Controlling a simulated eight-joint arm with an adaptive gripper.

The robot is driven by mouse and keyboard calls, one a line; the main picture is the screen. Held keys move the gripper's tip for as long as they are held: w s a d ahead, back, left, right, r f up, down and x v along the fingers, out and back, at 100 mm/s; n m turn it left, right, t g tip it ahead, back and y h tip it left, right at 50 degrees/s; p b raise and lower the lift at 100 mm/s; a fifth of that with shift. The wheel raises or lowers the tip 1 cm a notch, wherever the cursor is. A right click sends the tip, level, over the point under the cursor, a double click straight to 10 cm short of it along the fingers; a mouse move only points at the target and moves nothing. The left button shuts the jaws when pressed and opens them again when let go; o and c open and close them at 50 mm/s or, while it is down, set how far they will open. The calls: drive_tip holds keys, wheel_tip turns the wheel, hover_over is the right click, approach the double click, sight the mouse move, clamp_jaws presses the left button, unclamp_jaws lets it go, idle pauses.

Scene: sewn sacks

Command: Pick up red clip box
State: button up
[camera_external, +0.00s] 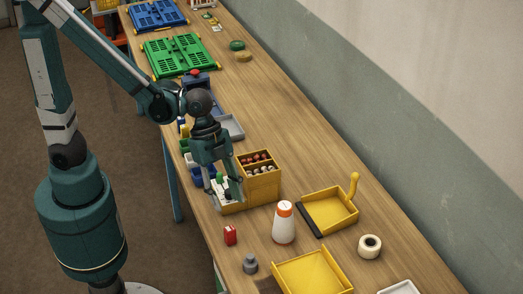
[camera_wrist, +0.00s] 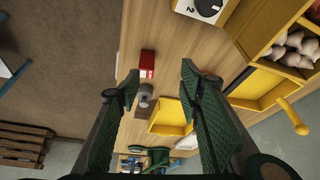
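The red clip box (camera_external: 230,235) is a small red block standing on the wooden table near its left edge, in front of the yellow compartment box. In the wrist view the red clip box (camera_wrist: 147,64) shows a small white mark and lies beyond the fingertips, between their lines. My gripper (camera_external: 227,200) is above the table, beside the yellow box and up and left of the red clip box, not touching it. In the wrist view my gripper (camera_wrist: 158,78) has its two green fingers wide apart with nothing between them.
A yellow compartment box (camera_external: 262,188) stands close to my gripper. A white bottle with an orange cap (camera_external: 284,223) and a grey weight (camera_external: 250,264) stand near the red box. Yellow dustpan-like trays (camera_external: 330,212) and a tape roll (camera_external: 370,247) lie to the right. The table edge is close on the left.

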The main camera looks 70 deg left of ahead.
sight(229, 227)
drive_tip(key=shift+s+d+f+m+g, duration=0.1)
drive_tip(key=shift+s+d+f+m, duration=0.2)
drive_tip(key=shift+d, duration=0.2)
drive_tip(key=shift+s+d+f+m+g, duration=0.1)
drive_tip(key=shift+d+f+m, duration=0.2)
drive_tip(key=shift+d, duration=0.25)
drive_tip(key=shift+s+d+f+m+g, duration=0.1)
drive_tip(key=shift+s+d+f+m, duration=0.1)
drive_tip(key=shift+d+f, duration=0.25)
drive_tip(key=shift+d+f, duration=0.1)
drive_tip(key=shift+x, duration=1.15)
drive_tip(key=shift+f, duration=0.15)
drive_tip(key=shift+b+x, duration=0.65)
drive_tip(key=shift+x, duration=1.85)
drive_tip(key=shift+s, duration=0.2)
drive_tip(key=c, duration=1)
